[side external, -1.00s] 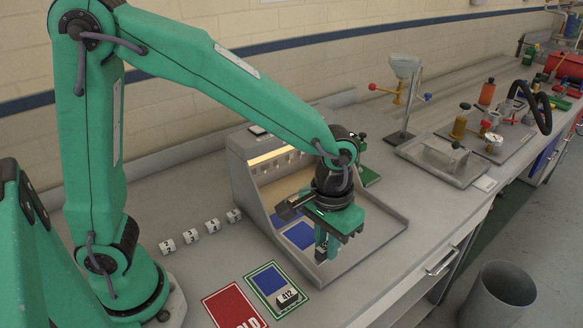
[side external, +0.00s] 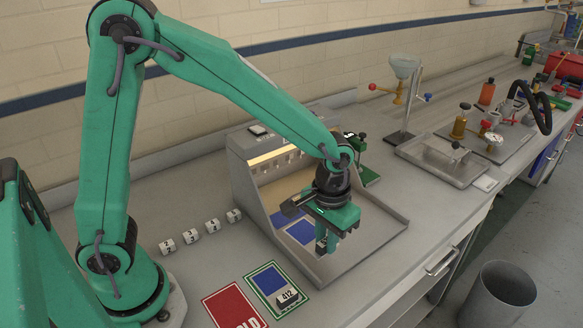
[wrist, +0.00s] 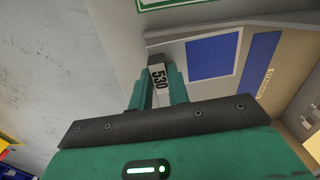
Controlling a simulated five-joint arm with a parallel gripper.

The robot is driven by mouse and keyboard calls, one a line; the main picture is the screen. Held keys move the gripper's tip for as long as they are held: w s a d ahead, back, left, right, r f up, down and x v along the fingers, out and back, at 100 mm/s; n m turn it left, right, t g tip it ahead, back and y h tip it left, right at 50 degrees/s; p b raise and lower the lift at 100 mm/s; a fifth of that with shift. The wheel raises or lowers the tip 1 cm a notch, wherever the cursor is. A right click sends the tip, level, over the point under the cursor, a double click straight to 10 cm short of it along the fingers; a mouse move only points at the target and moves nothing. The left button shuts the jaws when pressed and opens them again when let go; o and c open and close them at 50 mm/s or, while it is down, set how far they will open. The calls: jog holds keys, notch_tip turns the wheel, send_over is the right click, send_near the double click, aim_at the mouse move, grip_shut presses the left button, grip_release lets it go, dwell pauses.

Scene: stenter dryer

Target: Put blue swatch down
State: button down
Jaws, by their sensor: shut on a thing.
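My gripper (side external: 325,243) points down over the open front of the grey light booth (side external: 338,268). It is shut on a small white block marked 530, which shows between the fingers in the wrist view (wrist: 158,77). A blue swatch (wrist: 213,57) on a pale grey card lies beside this block; the block seems to sit at the card's edge. The blue swatch also shows just left of my gripper in the side view (side external: 301,231). A second blue patch (wrist: 262,60) with lettering lies beside it. I cannot tell the card's height over the booth floor.
A green-bordered mat (side external: 252,273) holds another blue swatch (side external: 270,279) with a block marked 412 (side external: 288,298). A red mat (side external: 235,308) lies to its left. Several numbered white blocks (side external: 190,237) stand behind. A funnel stand (side external: 404,100) and metal trays are to the right.

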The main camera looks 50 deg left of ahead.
jog(key=w+a+f, duration=0.4)
jog(key=shift+w+a, duration=0.3)
jog(key=shift+f, duration=1.75)
jog(key=shift+f, duration=0.15)
jog(key=c, duration=1.3)
grip_release()
jog(key=shift+c, duration=0.2)
